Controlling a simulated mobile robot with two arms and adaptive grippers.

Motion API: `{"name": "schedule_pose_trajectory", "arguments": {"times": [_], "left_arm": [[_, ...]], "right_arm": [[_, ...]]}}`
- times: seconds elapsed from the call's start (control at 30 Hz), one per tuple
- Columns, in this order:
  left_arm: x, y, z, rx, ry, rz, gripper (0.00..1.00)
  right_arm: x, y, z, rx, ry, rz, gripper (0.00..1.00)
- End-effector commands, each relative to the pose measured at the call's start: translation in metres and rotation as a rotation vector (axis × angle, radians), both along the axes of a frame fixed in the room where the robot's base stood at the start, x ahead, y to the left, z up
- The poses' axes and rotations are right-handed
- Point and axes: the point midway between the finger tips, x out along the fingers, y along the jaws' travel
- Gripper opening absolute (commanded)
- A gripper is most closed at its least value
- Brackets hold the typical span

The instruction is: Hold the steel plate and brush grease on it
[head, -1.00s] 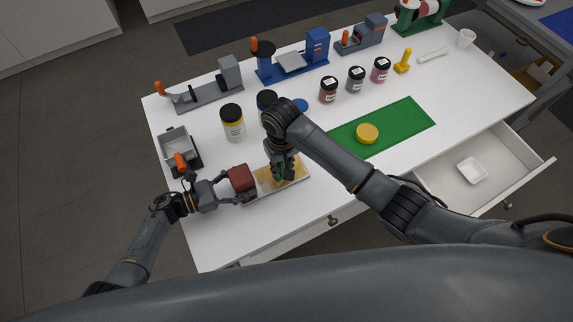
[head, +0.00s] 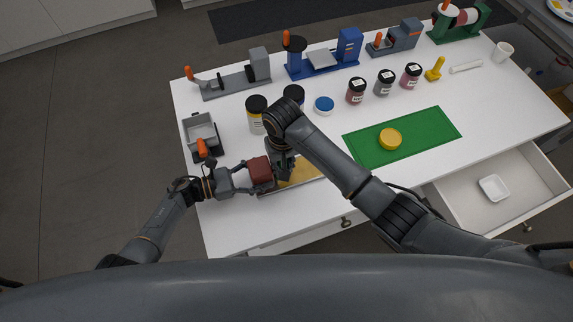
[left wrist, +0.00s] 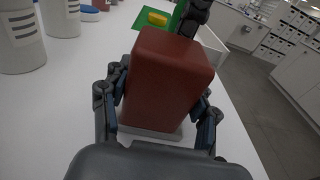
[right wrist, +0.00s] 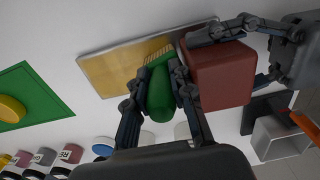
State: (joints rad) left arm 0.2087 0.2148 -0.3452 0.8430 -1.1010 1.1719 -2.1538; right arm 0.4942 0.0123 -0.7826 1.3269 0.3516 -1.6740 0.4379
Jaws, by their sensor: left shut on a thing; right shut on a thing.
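The steel plate (head: 304,171) lies flat near the table's front edge, with a yellow-tan layer over most of its top. It also shows in the right wrist view (right wrist: 105,72). A red-brown block (head: 260,170) sits on its left end; my left gripper (left wrist: 160,105) is shut around the block's sides. My right gripper (right wrist: 160,82) is shut on a green-handled brush (right wrist: 160,98). Its bristles (right wrist: 158,55) are at the plate, close beside the block; whether they press on it I cannot tell. In the head view my right arm hides the brush and part of the plate.
A green mat (head: 430,128) with a yellow round lid (head: 390,139) lies right of my right arm. A black-lidded jar (head: 256,113) and a blue lid (head: 324,105) stand behind the plate. An open drawer (head: 515,190) juts out at right.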

Motion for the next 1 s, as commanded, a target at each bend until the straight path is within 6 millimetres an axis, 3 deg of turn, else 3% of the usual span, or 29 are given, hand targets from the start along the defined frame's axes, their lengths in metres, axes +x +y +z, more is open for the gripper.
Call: {"name": "schedule_pose_trajectory", "arguments": {"times": [0.03, 0.23, 1.0], "left_arm": [[-0.005, 0.001, -0.008, 0.014, 0.012, -0.002, 0.12], [-0.005, 0.001, -0.008, 0.014, 0.012, -0.003, 0.12], [-0.005, 0.001, -0.008, 0.014, 0.012, -0.002, 0.12]], "right_arm": [[-0.001, 0.0, -0.002, 0.0, 0.002, 0.0, 0.0], [0.001, -0.004, 0.001, 0.0, 0.002, 0.0, 0.0], [0.025, -0.049, 0.047, 0.0, 0.0, 0.0, 0.0]]}}
